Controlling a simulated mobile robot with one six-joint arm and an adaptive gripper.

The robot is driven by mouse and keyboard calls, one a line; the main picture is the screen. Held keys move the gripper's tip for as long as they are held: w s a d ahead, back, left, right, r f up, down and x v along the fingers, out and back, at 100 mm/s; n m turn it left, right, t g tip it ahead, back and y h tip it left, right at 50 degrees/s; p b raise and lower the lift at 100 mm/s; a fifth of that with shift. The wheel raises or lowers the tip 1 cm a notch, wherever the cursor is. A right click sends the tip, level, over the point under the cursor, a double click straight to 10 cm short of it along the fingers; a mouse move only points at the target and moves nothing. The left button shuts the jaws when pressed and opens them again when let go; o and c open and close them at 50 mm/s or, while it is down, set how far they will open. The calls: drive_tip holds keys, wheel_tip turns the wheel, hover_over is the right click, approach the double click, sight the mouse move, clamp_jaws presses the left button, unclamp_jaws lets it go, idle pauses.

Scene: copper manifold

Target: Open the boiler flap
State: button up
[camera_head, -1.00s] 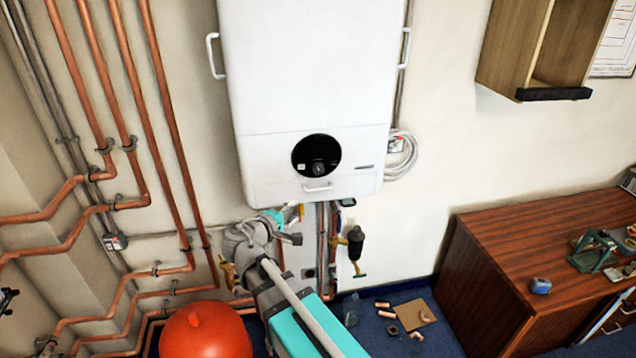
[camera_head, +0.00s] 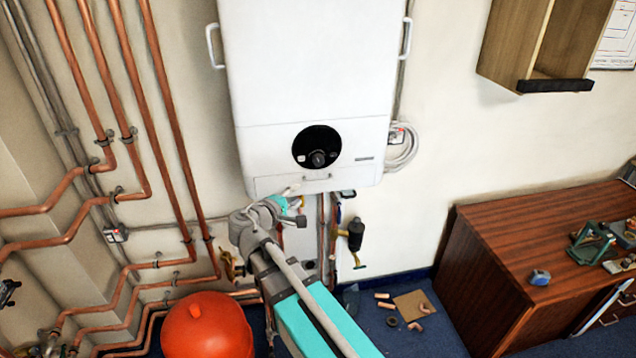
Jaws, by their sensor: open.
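The white boiler (camera_head: 312,70) hangs on the wall with a round black dial (camera_head: 316,147) low on its front. The boiler flap (camera_head: 270,185) is the narrow panel along its lower edge, with a small white handle (camera_head: 317,177). The flap looks closed. My gripper (camera_head: 291,190) is at the flap's lower left edge, left of and slightly below the handle. It is open and seems empty, though my wrist hides much of it. I cannot tell whether it touches the boiler.
Copper pipes (camera_head: 160,120) run down the wall at left. A red vessel (camera_head: 205,325) stands below them. Pipes and a black-and-brass valve (camera_head: 355,235) hang under the boiler. A wooden cabinet (camera_head: 500,260) stands at right. Pipe pieces lie on the blue floor (camera_head: 425,335).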

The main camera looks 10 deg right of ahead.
sight(316, 182)
drive_tip(key=b+x, duration=0.1)
drive_tip(key=x, duration=1)
drive_tip(key=shift+w+b, duration=0.15)
drive_tip(key=shift+b, duration=0.15)
clamp_jaws()
